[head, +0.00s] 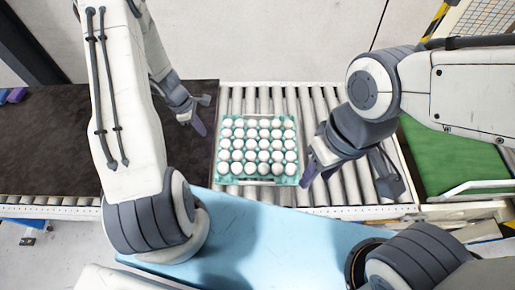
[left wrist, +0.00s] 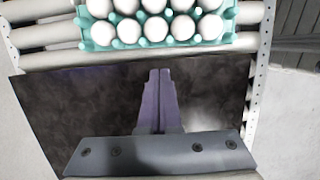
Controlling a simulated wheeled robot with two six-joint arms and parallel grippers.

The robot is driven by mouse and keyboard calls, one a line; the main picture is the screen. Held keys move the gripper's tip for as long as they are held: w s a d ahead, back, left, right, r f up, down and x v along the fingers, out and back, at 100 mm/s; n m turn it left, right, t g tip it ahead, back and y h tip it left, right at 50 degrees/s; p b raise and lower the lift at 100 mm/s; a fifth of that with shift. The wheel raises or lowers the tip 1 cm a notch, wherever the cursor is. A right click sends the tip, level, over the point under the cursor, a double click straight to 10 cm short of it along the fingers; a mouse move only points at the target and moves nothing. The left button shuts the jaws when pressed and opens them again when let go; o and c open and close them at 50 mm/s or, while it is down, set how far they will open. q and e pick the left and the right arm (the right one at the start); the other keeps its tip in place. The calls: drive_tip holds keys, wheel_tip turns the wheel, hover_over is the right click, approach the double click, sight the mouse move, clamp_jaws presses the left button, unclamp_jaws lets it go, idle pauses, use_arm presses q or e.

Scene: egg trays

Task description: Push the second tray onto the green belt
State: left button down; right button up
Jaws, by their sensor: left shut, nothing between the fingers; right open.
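One teal tray (head: 220,181) full of white eggs sits on the grey roller section, near its left end. The green belt (head: 440,155) lies to the right, beyond the rollers, and shows no tray on its visible part. My left gripper (head: 199,129) is shut and empty, to the left of the tray and apart from it, over the dark belt's right end. In the left wrist view its closed purple fingers (left wrist: 160,75) point toward the tray (left wrist: 160,43). My right gripper (head: 318,172) is open at the tray's right side; I cannot tell whether it touches.
A dark belt (head: 60,140) runs to the left, with small purple items (head: 13,95) at its far left. Bare rollers (head: 330,100) lie between the tray and the green belt. A white rail (head: 480,187) stands at the green belt's near edge.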

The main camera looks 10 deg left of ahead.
use_arm(q)
wheel_tip(320, 180, down, 10)
drive_tip(key=b, duration=0.8)
drive_tip(key=shift+r, duration=0.1)
